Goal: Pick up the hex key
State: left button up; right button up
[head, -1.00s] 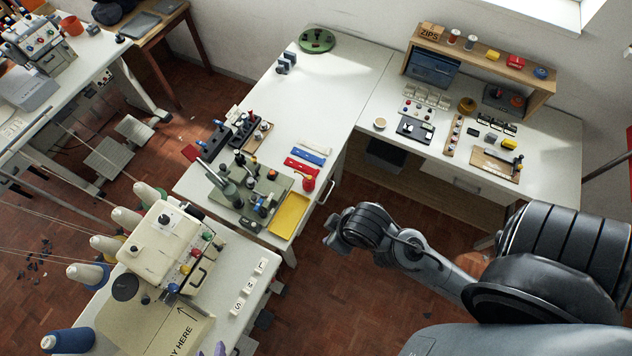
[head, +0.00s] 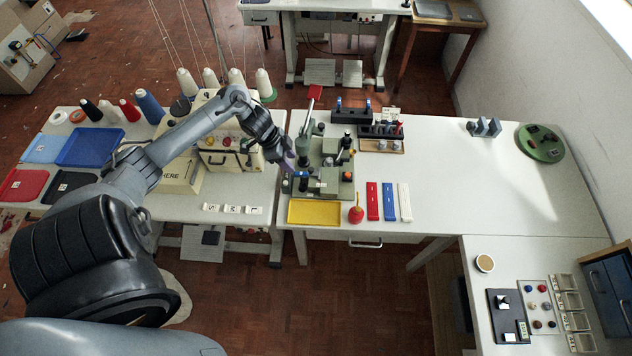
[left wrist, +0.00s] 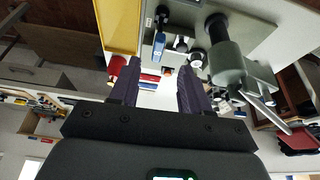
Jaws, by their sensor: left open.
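My left gripper (head: 288,162) reaches in from the left and is at the left edge of the grey-green buttonhole fixture (head: 335,188). In the left wrist view its two dark purple fingers (left wrist: 158,88) are apart with nothing between them. My right gripper is not in view.
A yellow tray (head: 314,212), a red bottle (head: 356,214) and red, blue and white strips (head: 389,202) lie along the front edge. Black racks (head: 350,113) stand behind the fixture. A cream sewing machine (head: 222,145) is left.

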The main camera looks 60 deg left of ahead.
aim_at(300, 173)
pick_arm(q)
jog(key=x, duration=0.4)
jog(key=shift+w+d+f, duration=0.25)
jog(key=shift+w+d, duration=0.05)
jog(key=shift+d, duration=0.05)
jog(key=shift+b+x, duration=0.45)
jog(key=shift+x, duration=2.55)
jog(key=shift+s, duration=0.15)
grip_shut()
